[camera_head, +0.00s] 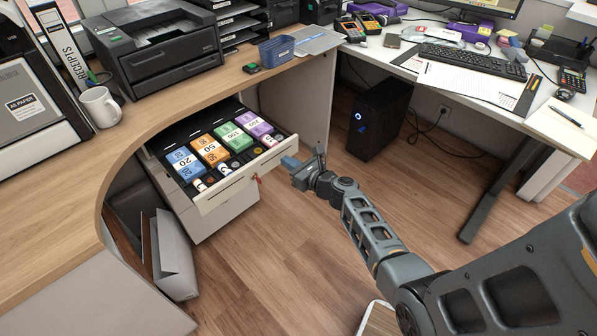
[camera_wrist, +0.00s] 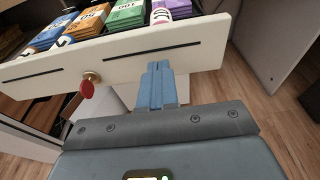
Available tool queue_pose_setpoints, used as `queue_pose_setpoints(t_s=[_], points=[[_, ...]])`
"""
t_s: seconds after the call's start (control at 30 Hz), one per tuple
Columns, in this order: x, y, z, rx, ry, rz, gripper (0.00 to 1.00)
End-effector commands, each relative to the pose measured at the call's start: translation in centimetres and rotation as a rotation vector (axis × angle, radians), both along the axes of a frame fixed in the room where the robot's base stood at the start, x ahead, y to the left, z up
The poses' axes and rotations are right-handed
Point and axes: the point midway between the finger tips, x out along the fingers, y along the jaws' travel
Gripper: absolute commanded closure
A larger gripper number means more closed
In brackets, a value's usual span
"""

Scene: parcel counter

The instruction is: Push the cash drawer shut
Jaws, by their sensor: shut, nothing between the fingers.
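The cash drawer (camera_head: 248,173) is pulled out from under the wooden counter. It holds several stacks of coloured notes and coin rolls in compartments. Its white front panel also shows across the wrist view (camera_wrist: 125,58), with a brass lock and a red key tag on the left part. My gripper (camera_head: 288,163) is shut and empty at the right end of the drawer front. In the wrist view its blue fingertips (camera_wrist: 158,70) overlap the lower part of the front panel, right of the lock. I cannot tell whether they touch it.
The wooden counter (camera_head: 60,210) curves around the drawer's left side, with a white mug (camera_head: 101,106) and a printer (camera_head: 150,45) on it. A black computer tower (camera_head: 378,118) stands on the floor under the desk.

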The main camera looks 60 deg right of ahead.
Motion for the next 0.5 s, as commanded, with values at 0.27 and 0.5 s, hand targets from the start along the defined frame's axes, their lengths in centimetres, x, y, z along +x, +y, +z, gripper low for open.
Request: queue_pose_setpoints(t_s=[0.27,0.5], points=[[0.66,-0.17,0.02,-0.001,0.001,0.0,1.0],[1.2,-0.32,-0.07,-0.001,0.0,0.0,1.0]])
